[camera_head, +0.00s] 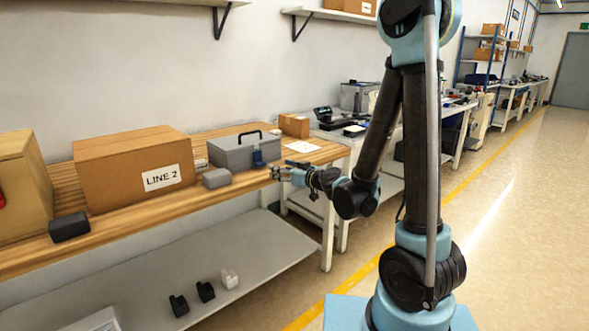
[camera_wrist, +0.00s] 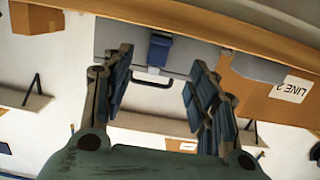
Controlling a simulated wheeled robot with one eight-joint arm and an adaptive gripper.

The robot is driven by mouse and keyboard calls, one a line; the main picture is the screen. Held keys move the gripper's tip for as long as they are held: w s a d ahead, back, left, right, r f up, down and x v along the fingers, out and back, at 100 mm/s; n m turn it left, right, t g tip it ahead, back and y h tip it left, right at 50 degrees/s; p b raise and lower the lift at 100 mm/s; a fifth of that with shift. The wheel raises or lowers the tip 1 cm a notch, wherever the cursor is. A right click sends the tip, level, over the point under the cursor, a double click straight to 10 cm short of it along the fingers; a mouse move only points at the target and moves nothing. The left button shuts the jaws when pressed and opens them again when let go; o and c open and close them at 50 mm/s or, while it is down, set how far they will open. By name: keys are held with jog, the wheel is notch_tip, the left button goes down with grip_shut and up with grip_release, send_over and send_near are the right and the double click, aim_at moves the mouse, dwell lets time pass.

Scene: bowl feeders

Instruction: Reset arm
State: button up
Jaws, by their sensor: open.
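My arm stretches left toward the wooden workbench (camera_head: 215,198). My gripper (camera_head: 277,173) is just off the bench's front edge, near its right end. In the wrist view my gripper (camera_wrist: 159,62) is open, with its two fingers wide apart and nothing between them. A small blue object (camera_head: 258,158) stands in front of the grey toolbox (camera_head: 232,154). The wrist view, which is upside down, shows the blue object (camera_wrist: 159,48) ahead between the fingertips, apart from them, with the toolbox (camera_wrist: 205,55) behind it.
A cardboard box labelled LINE 2 (camera_head: 135,172), a grey block (camera_head: 216,178) and a dark block (camera_head: 69,226) are on the bench. Several small parts lie on the lower shelf (camera_head: 240,255). Wall shelves (camera_head: 185,2) hang above. The floor (camera_head: 520,210) at right is clear.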

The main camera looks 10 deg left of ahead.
jog(key=s+d+f+m+g+h, duration=0.2)
jog(key=s+d, duration=0.6)
jog(key=d, duration=0.4)
jog(key=s+d+f+m+g+h, duration=0.3)
jog(key=s+d+h, duration=0.3)
jog(key=d, duration=0.7)
jog(key=s+d+f+m+g+h, duration=0.3)
jog(key=s+d+m+h, duration=0.1)
jog(key=s+d, duration=0.6)
jog(key=d, duration=0.2)
jog(key=shift+s+d+m+h, duration=0.2)
jog(key=shift+d+m+h, duration=0.1)
jog(key=shift+m+h, duration=0.1)
jog(key=shift+f, duration=0.1)
